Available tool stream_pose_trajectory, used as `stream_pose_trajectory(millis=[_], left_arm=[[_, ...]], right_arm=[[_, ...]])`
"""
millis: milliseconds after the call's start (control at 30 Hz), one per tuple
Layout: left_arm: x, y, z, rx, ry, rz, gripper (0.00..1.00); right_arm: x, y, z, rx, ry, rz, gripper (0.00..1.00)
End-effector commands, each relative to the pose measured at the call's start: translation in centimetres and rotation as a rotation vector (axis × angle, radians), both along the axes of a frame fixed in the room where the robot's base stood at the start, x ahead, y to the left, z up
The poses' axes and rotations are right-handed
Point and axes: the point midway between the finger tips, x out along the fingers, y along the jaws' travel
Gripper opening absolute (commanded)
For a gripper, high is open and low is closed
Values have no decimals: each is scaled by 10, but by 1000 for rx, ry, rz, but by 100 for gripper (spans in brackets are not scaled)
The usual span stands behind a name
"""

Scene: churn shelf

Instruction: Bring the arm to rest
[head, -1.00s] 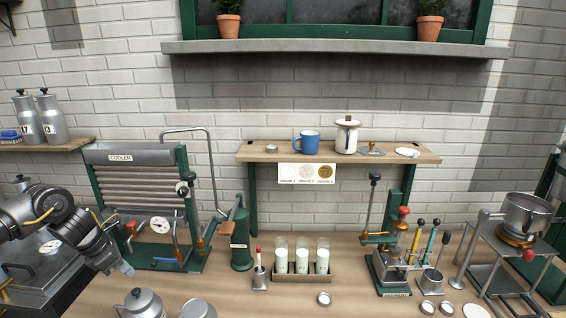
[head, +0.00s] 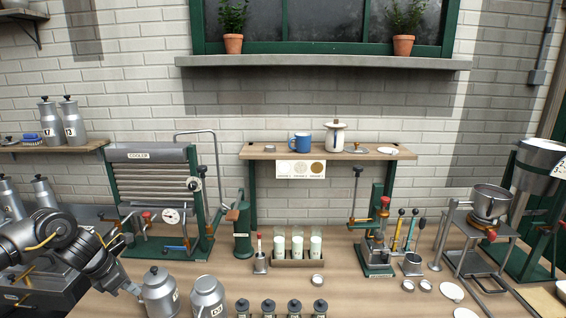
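My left arm comes in from the left edge, and its gripper (head: 133,290) is low over the bench, at the left side of a grey metal can (head: 160,294) with a dark knob. I cannot tell whether it touches the can. The fingers are small and dark here, so their opening is unclear. My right gripper is not in the head view.
A second can (head: 208,298) stands beside the first, with several dark-lidded jars (head: 268,308) to its right. The cooler (head: 152,185) stands behind the arm. A rack of white-filled bottles (head: 298,262), a press (head: 378,235) and a pan on a stand (head: 490,203) line the bench.

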Motion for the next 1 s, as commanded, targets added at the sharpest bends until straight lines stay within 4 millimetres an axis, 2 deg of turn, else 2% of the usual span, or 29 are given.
stream_pose_trajectory(millis=[267,367,467,567,600,700,800,867,933,1000], left_arm=[[3,-71,-44,-75,-21,80,0],[0,-108,-63,-135,-28,139,0],[-8,-154,-83,-226,-29,231,0],[-26,-211,-102,-371,-11,383,0],[-35,-234,-106,-446,3,468,0],[-60,-278,-112,-639,67,720,0],[-87,-301,-113,-827,160,1024,0],[-105,-305,-114,-932,227,1229,0],[-127,-301,-117,-1042,313,1488,0],[-152,-289,-122,-1133,398,1765,0]], right_arm=[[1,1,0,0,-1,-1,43],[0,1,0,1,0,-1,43],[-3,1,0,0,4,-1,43],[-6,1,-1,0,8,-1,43],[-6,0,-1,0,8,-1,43],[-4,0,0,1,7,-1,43],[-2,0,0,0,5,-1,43],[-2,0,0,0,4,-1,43],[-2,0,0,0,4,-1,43],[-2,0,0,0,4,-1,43]])
